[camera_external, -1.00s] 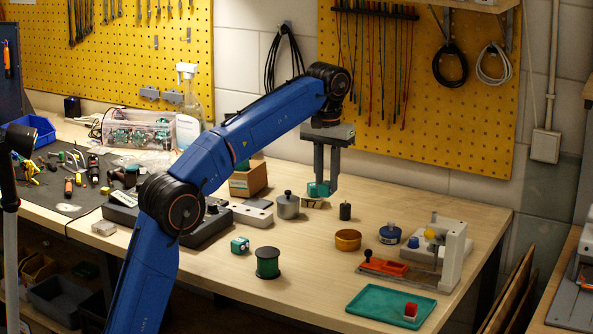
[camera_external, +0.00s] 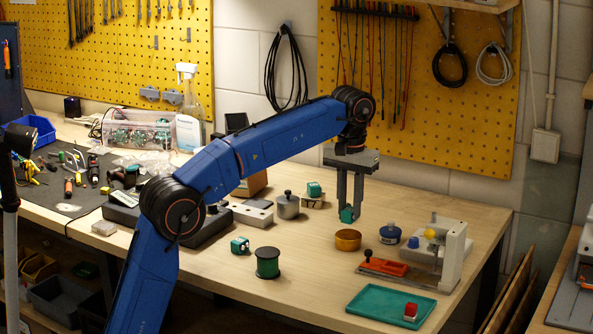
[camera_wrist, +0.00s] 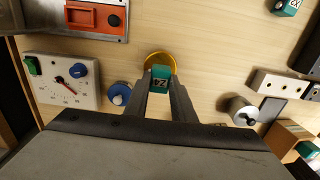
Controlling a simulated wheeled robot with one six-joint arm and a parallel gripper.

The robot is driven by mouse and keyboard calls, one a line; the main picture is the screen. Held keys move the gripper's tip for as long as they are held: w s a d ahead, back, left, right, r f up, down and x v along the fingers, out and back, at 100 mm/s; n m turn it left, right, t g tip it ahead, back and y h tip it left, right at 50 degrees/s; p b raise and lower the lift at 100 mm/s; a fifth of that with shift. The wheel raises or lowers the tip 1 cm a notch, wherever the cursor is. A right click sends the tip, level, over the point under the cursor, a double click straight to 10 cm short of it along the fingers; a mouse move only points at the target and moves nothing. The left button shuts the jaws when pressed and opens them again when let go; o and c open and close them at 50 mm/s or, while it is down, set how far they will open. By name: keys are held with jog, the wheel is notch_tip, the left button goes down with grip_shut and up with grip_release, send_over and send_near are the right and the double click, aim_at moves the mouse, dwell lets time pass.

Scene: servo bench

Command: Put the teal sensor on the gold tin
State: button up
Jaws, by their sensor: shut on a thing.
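My gripper (camera_external: 350,216) is shut on a small teal sensor (camera_external: 347,214). In the wrist view the teal sensor (camera_wrist: 160,77) shows a dark label with a pale mark between the fingertips (camera_wrist: 160,88). The gold tin (camera_external: 348,241) is a low round tin on the bench. In the external view the sensor is above the tin in the picture, with a gap between them. In the wrist view the sensor covers part of the gold tin (camera_wrist: 159,56).
Another teal block (camera_external: 314,188) sits on a small stand, and one (camera_external: 240,244) is on the bench by a green spool (camera_external: 268,263). A teal tray (camera_external: 380,306) is in front.

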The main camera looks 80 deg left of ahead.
aim_at(349, 209)
jog(key=shift+f, duration=1.7)
jog(key=shift+f, duration=0.1)
jog(key=o, duration=1)
notch_tip(349, 209, up, 11)
jog(key=shift+f, duration=0.1)
jog(key=shift+r, duration=0.65)
